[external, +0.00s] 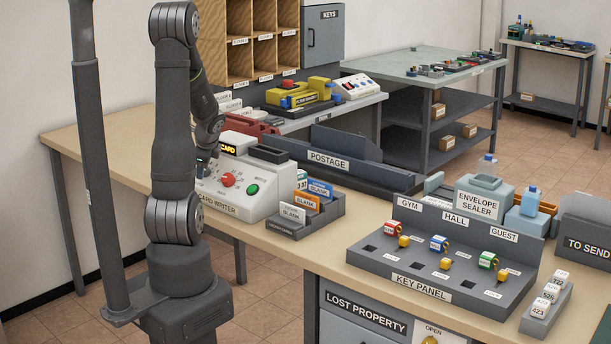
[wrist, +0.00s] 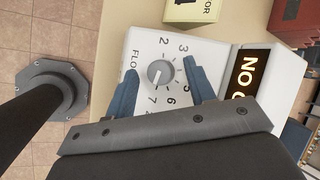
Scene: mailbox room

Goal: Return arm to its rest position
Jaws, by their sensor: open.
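My arm stands at the left in the external view, bent at its top joint, with its forearm reaching down toward the card writer (external: 240,180). My gripper is mostly hidden there behind my own arm. In the wrist view my gripper (wrist: 162,85) is open, its two blue fingers apart on either side of a grey knob (wrist: 160,73) on the card writer's white face. The knob sits in a ring of numbers marked FLOOR. I cannot tell whether the fingers touch it. A lit display (wrist: 246,75) is to the right of the dial.
A card tray (external: 305,218) with blank cards stands right of the card writer. The key panel (external: 440,250), envelope sealer (external: 485,197) and postage bin (external: 330,158) are further right. A dark post (external: 88,160) stands left of my arm. Bare desk (external: 110,140) shows behind it.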

